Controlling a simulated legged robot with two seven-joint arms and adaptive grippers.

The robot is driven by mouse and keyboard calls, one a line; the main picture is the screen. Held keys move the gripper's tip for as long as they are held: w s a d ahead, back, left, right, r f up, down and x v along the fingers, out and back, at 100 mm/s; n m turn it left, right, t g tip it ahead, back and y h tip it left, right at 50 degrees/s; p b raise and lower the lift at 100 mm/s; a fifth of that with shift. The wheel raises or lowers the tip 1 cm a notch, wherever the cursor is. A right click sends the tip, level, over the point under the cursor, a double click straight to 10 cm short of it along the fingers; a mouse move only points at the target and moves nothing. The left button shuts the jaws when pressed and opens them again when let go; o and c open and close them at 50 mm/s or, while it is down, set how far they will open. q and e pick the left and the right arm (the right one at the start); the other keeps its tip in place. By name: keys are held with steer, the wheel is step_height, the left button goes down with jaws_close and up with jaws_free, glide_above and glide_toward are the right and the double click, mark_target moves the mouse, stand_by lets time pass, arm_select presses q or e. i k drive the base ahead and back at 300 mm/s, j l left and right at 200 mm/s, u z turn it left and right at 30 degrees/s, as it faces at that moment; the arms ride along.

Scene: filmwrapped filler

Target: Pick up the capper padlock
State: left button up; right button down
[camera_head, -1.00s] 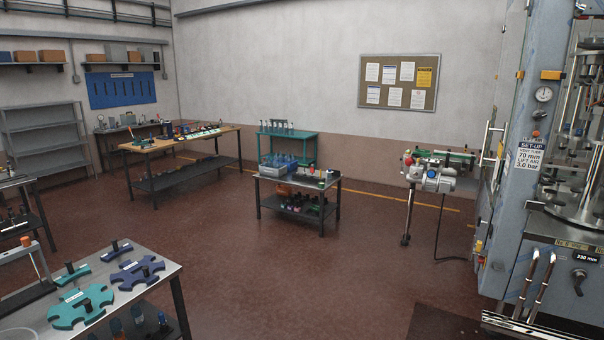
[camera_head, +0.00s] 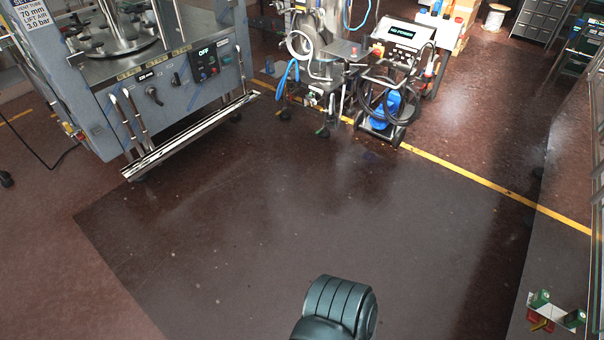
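I cannot make out a padlock in the head view. The capper may be among the machines here, but I cannot tell which one it is. The large grey machine (camera_head: 160,90) at the upper left has a control panel (camera_head: 208,62) reading OFF, dials and levers. A smaller machine on castors (camera_head: 325,65), with blue and clear hoses, stands to its right. Neither of my grippers is in view. A dark grey rounded part at the bottom centre shows no fingers.
A wheeled cart (camera_head: 400,80) with a display, black hose and blue part stands right of the machines. A yellow floor line (camera_head: 470,176) runs past it. A dark mat (camera_head: 290,220) covers wide clear floor. A glass-like panel (camera_head: 597,170) edges the right side.

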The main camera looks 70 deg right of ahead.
mark_target(541, 297)
steer(key=z, duration=4.8)
steer(key=j+z, duration=0.75)
steer(key=z, duration=0.15)
steer(key=j+z, duration=0.45)
steer(key=l, duration=0.1)
